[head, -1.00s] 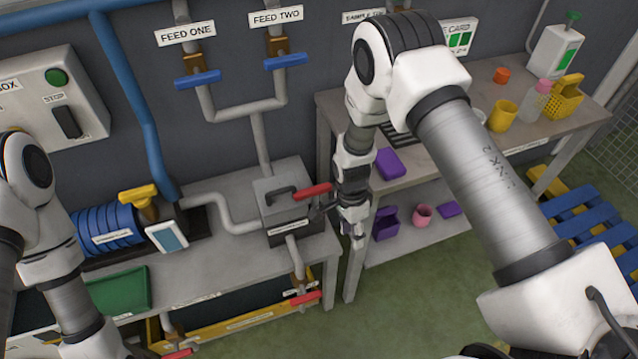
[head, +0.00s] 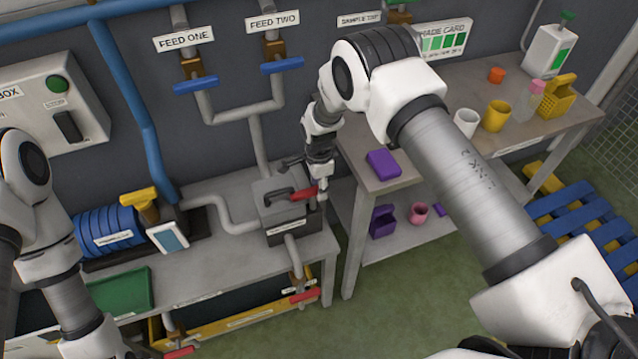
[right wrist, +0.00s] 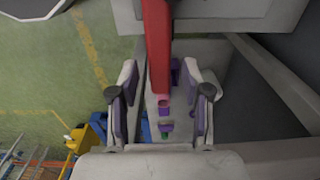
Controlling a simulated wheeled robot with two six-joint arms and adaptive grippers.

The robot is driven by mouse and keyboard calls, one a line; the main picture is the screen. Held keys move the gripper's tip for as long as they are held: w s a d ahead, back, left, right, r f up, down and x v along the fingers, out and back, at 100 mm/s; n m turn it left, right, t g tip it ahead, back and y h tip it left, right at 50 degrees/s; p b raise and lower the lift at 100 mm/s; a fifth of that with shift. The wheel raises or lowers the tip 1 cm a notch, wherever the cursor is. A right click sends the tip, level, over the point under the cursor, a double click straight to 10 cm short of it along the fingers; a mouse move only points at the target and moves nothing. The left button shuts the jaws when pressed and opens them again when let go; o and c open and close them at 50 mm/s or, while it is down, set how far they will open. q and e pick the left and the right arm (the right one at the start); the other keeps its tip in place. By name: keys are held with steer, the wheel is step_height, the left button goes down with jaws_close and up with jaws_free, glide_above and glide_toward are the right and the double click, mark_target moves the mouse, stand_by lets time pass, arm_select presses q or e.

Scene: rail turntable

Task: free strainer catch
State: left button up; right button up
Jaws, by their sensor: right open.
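The strainer (head: 283,222) is a grey box on the left bench, with a black handle (head: 290,197) on its lid. Its red catch lever (head: 303,193) sticks out at the right side, partly hidden by my gripper. My right gripper (head: 319,188) is at the lever's outer end. In the right wrist view, the red lever (right wrist: 157,45) comes down from the top between the two spread fingers of the right gripper (right wrist: 163,92), with gaps on both sides. The gripper is open and holds nothing. My left arm shows at the left, but its gripper is out of frame.
Pipes with blue handles (head: 281,64) rise behind the strainer. A red-handled drain valve (head: 304,295) hangs below the bench edge. The right-hand bench (head: 410,170) holds cups, a purple block (head: 384,164) and a yellow basket (head: 557,98). A blue pallet (head: 590,235) lies on the floor.

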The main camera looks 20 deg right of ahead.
jaws_close()
steer(key=n+b, duration=0.2)
steer(key=n, duration=0.1)
steer(key=shift+w+f, duration=0.2)
steer(key=shift+w, duration=0.1)
steer(key=n, duration=0.1)
steer(key=n+b, duration=0.2)
steer(key=shift+w+a+n, duration=0.15)
steer(key=shift+w+n, duration=0.1)
steer(key=shift+n, duration=0.15)
steer(key=n, duration=0.3)
steer(key=n+b, duration=0.1)
steer(key=shift+w+a+r+n, duration=0.15)
steer(key=shift+w+a+n, duration=0.1)
steer(key=shift+a+n, duration=0.05)
steer(key=shift+w+a+n+b, duration=0.1)
steer(key=shift+a+n+b, duration=0.1)
steer(key=shift+n, duration=0.9)
steer(key=shift+w+a+n+b, duration=0.1)
steer(key=shift+a+n+b, duration=0.05)
steer(key=shift+n, duration=0.95)
